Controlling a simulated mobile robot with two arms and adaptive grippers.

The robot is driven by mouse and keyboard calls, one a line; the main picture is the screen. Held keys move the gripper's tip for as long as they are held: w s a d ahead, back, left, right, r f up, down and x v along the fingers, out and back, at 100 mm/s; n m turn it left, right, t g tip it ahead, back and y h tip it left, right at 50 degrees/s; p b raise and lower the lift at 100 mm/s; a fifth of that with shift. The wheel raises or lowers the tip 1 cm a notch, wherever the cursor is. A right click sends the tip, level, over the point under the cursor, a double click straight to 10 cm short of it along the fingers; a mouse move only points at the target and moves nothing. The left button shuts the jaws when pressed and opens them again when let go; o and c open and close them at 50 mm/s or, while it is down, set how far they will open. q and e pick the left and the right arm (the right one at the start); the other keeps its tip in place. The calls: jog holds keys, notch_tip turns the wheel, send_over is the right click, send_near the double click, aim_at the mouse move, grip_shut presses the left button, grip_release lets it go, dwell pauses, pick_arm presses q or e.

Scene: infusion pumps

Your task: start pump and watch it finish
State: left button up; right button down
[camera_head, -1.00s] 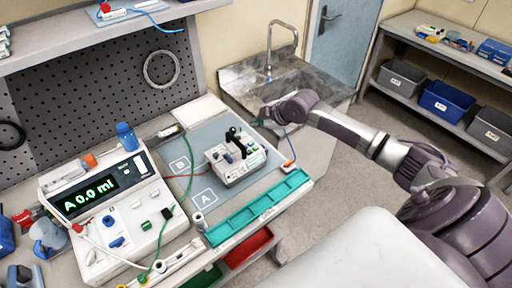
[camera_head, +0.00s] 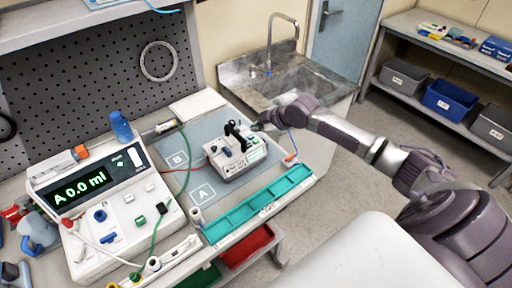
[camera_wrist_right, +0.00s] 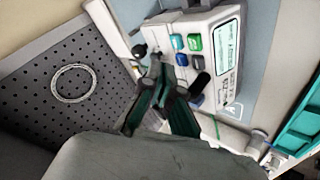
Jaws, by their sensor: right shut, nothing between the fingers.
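A white console (camera_head: 110,205) stands at the left, its dark display (camera_head: 80,188) reading "A 0.0 ml" in green. A small white pump-like device (camera_head: 240,158) with a black lever on top sits on a blue-grey mat (camera_head: 203,193) marked A and B. The same device (camera_wrist_right: 212,50) shows in the right wrist view, with green, teal and blue buttons (camera_wrist_right: 182,60). My right gripper (camera_head: 260,127) is shut and empty at the device's back right edge. Its fingertips (camera_wrist_right: 156,72) appear close to the buttons; contact cannot be told. My left gripper is not in view.
A teal tray (camera_head: 258,207) lies along the bench front, with a red bin (camera_head: 246,243) below. Green and red cables run between console and device. A pegboard stands behind; a sink (camera_head: 285,85) is at the back. Floor to the right is clear.

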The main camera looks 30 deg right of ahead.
aim_at(251, 139)
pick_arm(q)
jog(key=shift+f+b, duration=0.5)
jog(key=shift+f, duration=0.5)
pick_arm(e)
jog(key=shift+f, duration=1.5)
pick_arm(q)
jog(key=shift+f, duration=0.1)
pick_arm(e)
jog(key=shift+f, duration=0.15)
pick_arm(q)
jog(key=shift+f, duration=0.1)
pick_arm(e)
jog(key=shift+f, duration=0.3)
pick_arm(q)
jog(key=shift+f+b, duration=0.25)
jog(key=shift+b, duration=0.2)
pick_arm(e)
jog(key=shift+f, duration=0.45)
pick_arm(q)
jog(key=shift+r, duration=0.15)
pick_arm(e)
jog(key=shift+r, duration=0.1)
pick_arm(q)
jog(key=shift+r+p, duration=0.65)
jog(key=shift+p, duration=0.15)
pick_arm(e)
jog(key=shift+r, duration=0.8)
